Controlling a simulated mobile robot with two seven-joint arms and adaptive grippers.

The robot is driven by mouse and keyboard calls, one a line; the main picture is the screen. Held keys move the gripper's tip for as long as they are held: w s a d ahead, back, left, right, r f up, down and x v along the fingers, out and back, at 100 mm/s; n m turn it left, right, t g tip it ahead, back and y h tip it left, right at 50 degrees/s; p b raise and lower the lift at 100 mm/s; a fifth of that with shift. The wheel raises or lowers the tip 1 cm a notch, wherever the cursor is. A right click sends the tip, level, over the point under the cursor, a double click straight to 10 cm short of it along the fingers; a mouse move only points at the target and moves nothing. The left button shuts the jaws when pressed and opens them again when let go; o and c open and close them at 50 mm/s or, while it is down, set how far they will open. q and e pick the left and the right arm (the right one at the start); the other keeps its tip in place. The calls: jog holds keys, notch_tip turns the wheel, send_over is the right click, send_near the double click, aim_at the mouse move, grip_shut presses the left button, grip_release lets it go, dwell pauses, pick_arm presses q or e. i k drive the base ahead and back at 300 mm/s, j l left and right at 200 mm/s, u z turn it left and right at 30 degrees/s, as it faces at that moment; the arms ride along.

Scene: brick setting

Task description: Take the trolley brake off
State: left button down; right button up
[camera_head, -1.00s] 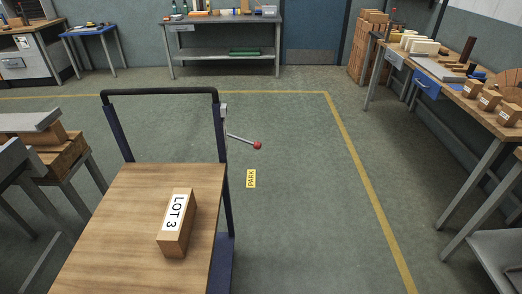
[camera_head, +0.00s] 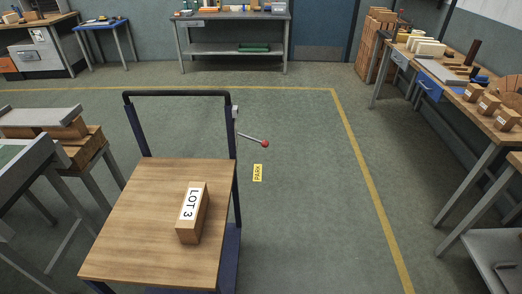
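The trolley (camera_head: 130,245) stands in the lower left of the head view, with a wooden deck, dark blue posts and a black push bar (camera_head: 177,93). The brake lever (camera_head: 252,139) sticks out to the right from a grey mount on the right post, sloping slightly down to a red knob (camera_head: 265,143). A yellow PARK label (camera_head: 257,173) shows below the knob. A wooden block marked LOT 3 (camera_head: 203,218) lies on the deck. Neither of my grippers is in view.
A yellow floor line (camera_head: 360,160) runs behind and to the right of the trolley. Workbenches stand at the right (camera_head: 455,95), the back (camera_head: 232,20) and the left (camera_head: 35,165). The floor between the trolley and the right bench is clear.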

aim_at(265, 144)
jog(key=i+l+u, duration=0.1)
jog(key=u, duration=0.45)
jog(key=i+l+u, duration=0.2)
jog(key=l, duration=0.15)
jog(key=l+u, duration=0.15)
jog(key=l, duration=0.2)
jog(key=i+l+u, duration=0.2)
jog(key=l, duration=0.15)
jog(key=i+l, duration=0.1)
jog(key=l, duration=0.4)
jog(key=i+l, duration=0.1)
jog(key=l, duration=0.35)
jog(key=i+l+u, duration=0.1)
jog(key=l, duration=0.4)
jog(key=i+l, duration=0.15)
jog(key=l, duration=0.8)
jog(key=i+u, duration=0.05)
jog(key=i, duration=0.05)
